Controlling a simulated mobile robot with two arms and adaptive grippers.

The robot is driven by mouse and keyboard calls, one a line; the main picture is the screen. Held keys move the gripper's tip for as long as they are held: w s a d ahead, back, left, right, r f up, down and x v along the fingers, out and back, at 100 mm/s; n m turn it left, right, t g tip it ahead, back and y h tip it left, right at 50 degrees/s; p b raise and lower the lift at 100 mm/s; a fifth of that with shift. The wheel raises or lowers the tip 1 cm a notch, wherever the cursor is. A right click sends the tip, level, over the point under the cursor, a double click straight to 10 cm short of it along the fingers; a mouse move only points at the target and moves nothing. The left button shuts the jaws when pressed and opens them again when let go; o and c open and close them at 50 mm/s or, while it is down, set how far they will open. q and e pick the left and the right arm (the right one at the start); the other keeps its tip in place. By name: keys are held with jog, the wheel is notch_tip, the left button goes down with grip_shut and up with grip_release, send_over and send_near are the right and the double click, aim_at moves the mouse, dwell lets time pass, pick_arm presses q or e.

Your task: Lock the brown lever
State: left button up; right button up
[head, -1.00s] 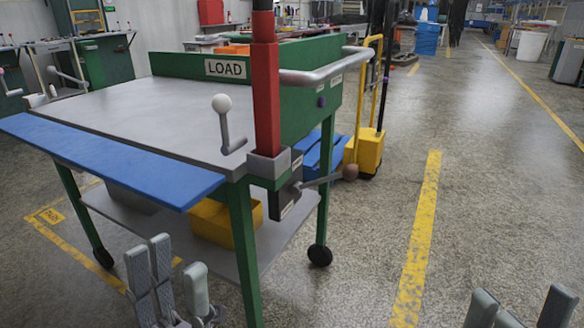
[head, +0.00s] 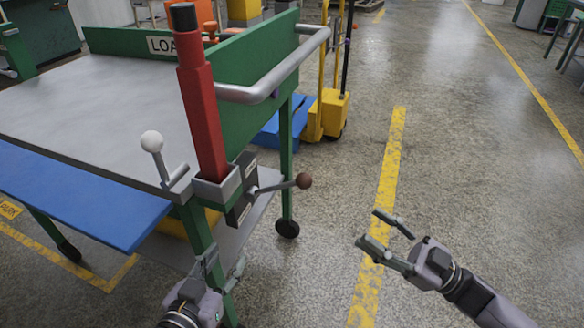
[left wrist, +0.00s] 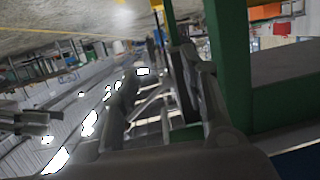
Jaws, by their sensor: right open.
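The brown lever (head: 303,181) is a metal rod with a brown ball on its end. It sticks out to the right, slightly upward, from a dark grey labelled box (head: 243,195) on the corner of the green cart, below the red post (head: 202,120). My left gripper (head: 226,258) is open and empty, low by the cart's front leg, below and left of the brown ball. Its parted fingers also show in the left wrist view (left wrist: 162,75), beside a green leg. My right gripper (head: 370,227) is open and empty over the floor, right of and below the ball, apart from it.
A white-knobbed lever (head: 152,141) stands left of the red post. A blue flap (head: 80,200) runs along the cart's near edge. A grey push handle (head: 275,85) is above the brown lever. A yellow pallet jack (head: 330,112) stands behind.

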aim_at(310, 185)
jog(key=b+x, duration=0.1)
jog(key=x, duration=1.4)
jog(key=shift+w+a+r, duration=0.1)
jog(key=shift+w+a, duration=0.05)
jog(key=shift+a, duration=0.1)
pick_arm(q)
notch_tip(310, 185, up, 6)
jog(key=w+d+t+h, duration=0.1)
jog(key=t, duration=0.3)
jog(key=shift+d+r+h+b, duration=0.2)
jog(key=shift+r+h+b, duration=0.05)
jog(key=shift+h+b, duration=0.05)
pick_arm(e)
jog(key=shift+w+a+r, duration=0.25)
jog(key=shift+a+r, duration=0.05)
jog(key=shift+a, duration=0.3)
pick_arm(q)
jog(key=shift+w, duration=0.1)
pick_arm(e)
jog(key=shift+c, duration=0.2)
grip_shut()
